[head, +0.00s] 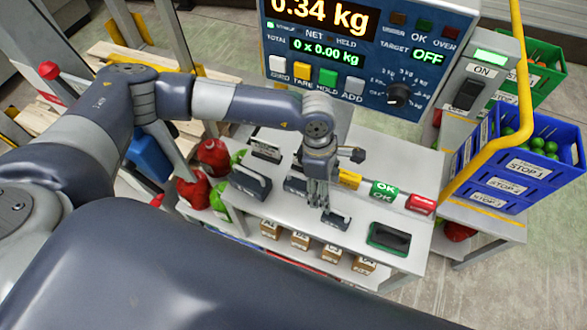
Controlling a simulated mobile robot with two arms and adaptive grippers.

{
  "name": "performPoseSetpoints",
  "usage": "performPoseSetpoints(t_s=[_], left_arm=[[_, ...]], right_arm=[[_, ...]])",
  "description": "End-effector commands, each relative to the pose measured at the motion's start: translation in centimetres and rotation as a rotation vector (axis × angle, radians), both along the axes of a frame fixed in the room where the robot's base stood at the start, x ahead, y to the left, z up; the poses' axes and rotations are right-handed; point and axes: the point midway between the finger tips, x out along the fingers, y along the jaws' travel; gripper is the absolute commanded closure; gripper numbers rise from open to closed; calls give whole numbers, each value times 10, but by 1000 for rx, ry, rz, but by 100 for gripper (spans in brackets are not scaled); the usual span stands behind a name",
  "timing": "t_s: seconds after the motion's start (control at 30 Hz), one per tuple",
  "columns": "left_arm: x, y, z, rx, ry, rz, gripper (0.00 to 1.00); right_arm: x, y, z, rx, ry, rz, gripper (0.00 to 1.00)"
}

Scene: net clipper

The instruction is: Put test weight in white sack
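My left gripper (318,200) points down over the white table (375,160), its fingers close together. Whether they are open or shut on something is too small to tell. A small dark block with a pale label (336,220) lies just right of and below the fingertips. A larger dark labelled piece (250,181) stands to the left, and another dark piece (296,184) is partly behind the gripper. I cannot tell which of these is the test weight. No white sack can be made out. My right gripper is not in view.
The weighing display (370,50) reads 0.34 kg above the table. Red sacks (194,190) and green ones stand left of it. Yellow, green OK and red blocks (421,204) line the right side. A dark green tray (389,238) lies near the front. Blue crates (520,170) stand right.

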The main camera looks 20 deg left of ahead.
Motion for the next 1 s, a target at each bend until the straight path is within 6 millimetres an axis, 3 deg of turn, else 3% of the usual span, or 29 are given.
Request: performPoseSetpoints(t_s=[0.03, 0.1, 0.23, 0.47, 0.57, 0.83, 1.0], left_arm=[[14, 24, 12, 65, -28, -21, 40], [25, 47, 17, 128, -49, -46, 40], [34, 67, 17, 182, -62, -67, 40], [33, 67, -13, 185, -60, -69, 40], [34, 67, -32, 183, -62, -69, 40], [32, 65, -52, 181, -62, -69, 40], [30, 65, -81, 181, -61, -68, 40]], right_arm=[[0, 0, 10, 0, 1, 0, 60], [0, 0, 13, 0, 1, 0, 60], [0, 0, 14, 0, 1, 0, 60], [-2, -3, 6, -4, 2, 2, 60], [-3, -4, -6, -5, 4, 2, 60], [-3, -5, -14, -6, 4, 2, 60], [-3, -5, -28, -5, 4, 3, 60]])
